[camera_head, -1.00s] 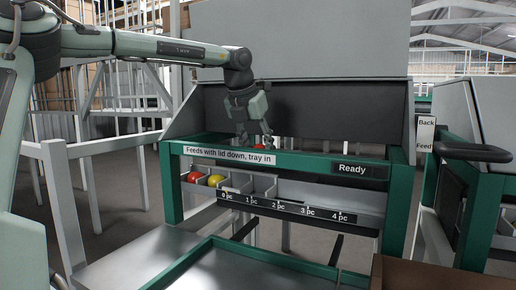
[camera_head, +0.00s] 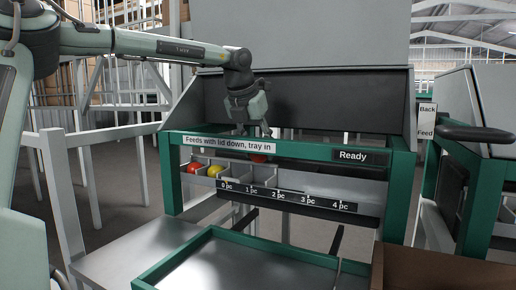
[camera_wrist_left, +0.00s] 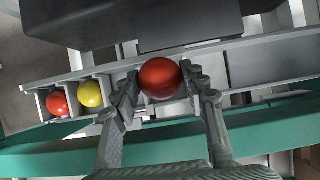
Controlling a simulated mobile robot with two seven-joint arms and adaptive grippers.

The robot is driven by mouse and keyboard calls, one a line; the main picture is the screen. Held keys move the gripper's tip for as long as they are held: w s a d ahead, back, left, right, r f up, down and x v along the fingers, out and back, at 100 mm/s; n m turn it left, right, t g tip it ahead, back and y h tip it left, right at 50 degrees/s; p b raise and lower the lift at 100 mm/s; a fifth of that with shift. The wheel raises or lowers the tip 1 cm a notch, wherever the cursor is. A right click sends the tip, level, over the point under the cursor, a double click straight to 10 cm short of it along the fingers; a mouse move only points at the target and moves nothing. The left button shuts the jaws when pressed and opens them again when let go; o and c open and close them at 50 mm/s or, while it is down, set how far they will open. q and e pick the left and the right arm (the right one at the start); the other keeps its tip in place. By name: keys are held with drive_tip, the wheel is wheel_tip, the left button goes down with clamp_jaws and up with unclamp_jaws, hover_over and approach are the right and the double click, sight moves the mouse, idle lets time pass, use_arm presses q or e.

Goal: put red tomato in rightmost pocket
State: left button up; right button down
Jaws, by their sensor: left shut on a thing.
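My left gripper (camera_wrist_left: 160,76) is shut on a red tomato (camera_wrist_left: 160,79), with a finger on each side of it. In the head view the gripper reaches down behind the green front bar (camera_head: 300,150), which hides the fingertips. The held tomato (camera_head: 258,158) shows partly below the label on that bar, above the row of pockets (camera_head: 240,172). Another red tomato (camera_head: 194,168) sits in the leftmost pocket and a yellow tomato (camera_head: 215,171) in the one beside it. They also show at left in the wrist view. My right gripper is not in view.
A scale strip (camera_head: 290,196) marked 0 to 4 pc runs below the pockets. A "Ready" display (camera_head: 360,156) is on the bar. The raised dark lid (camera_head: 330,95) stands behind. A green-rimmed metal tray (camera_head: 240,236) is in front, and a brown box (camera_head: 440,268) at front right.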

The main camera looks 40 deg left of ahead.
use_arm(q)
drive_tip(key=shift+s, duration=0.15)
idle(0.6)
drive_tip(key=o, duration=0.9)
drive_tip(key=shift+d, duration=0.1)
drive_tip(key=shift+p+v, duration=2.25)
drive_tip(key=shift+v, duration=3.75)
